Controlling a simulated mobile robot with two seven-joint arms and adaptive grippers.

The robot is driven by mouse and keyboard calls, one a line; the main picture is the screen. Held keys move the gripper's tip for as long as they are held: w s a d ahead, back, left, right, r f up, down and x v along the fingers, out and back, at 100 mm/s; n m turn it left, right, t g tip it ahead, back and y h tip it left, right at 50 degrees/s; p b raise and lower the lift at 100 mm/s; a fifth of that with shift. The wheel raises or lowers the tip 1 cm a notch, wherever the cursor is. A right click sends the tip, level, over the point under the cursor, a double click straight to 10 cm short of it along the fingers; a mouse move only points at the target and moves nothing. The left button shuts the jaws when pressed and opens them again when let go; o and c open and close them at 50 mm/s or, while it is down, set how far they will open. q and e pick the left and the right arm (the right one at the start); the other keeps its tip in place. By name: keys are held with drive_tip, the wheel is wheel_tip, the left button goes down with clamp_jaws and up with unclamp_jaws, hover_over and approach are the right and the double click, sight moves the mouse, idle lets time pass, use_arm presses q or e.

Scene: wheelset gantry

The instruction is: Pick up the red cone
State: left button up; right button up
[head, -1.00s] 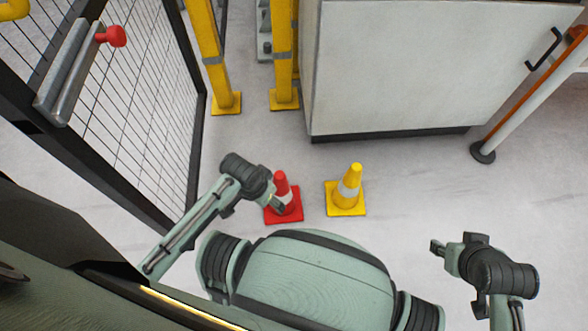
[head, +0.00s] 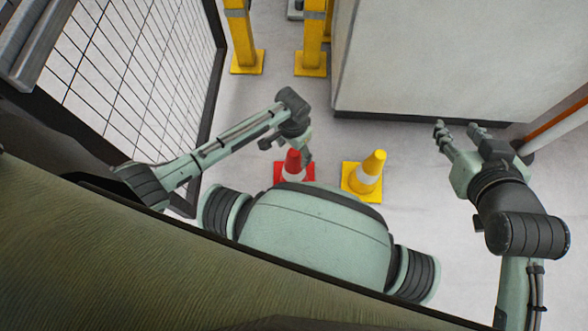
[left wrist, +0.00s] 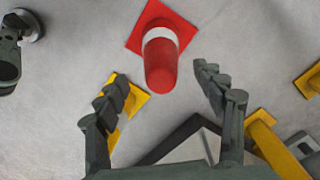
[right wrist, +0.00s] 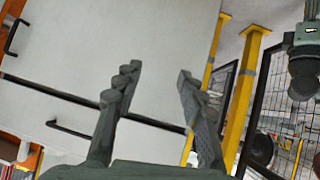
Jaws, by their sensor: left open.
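The red cone (head: 293,161) with a white band stands upright on its square base on the floor, in the head view. My body hides part of its base. In the left wrist view, the red cone (left wrist: 160,55) has its tip towards me, between the lines of the fingers. My left gripper (head: 287,150) is open and empty, close around the cone's upper part; its fingers (left wrist: 158,78) show gaps to the cone on both sides. My right gripper (head: 458,127) is open and empty, raised at the right and far from the cone; it faces a pale cabinet in the right wrist view (right wrist: 158,72).
A yellow cone (head: 369,172) stands just right of the red one. A mesh fence (head: 150,70) runs along the left. Yellow posts (head: 243,40) and a large pale cabinet (head: 430,60) stand behind. Grey floor between them is clear.

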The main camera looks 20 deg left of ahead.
use_arm(q)
drive_tip(key=f+b, duration=0.1)
drive_tip(key=f, duration=0.3)
drive_tip(key=shift+w+f, duration=0.1)
drive_tip(key=shift+w, duration=0.1)
use_arm(e)
drive_tip(key=w+a+r+t+y, duration=0.2)
drive_tip(key=w+a+r+t, duration=0.1)
drive_tip(key=a+r, duration=0.2)
wheel_tip(320, 180, up, 2)
drive_tip(key=shift+a+r+t+y, duration=0.1)
drive_tip(key=shift+a+t+y, duration=0.1)
drive_tip(key=shift+t+y, duration=0.15)
use_arm(q)
drive_tip(key=shift+c, duration=0.6)
clamp_jaws()
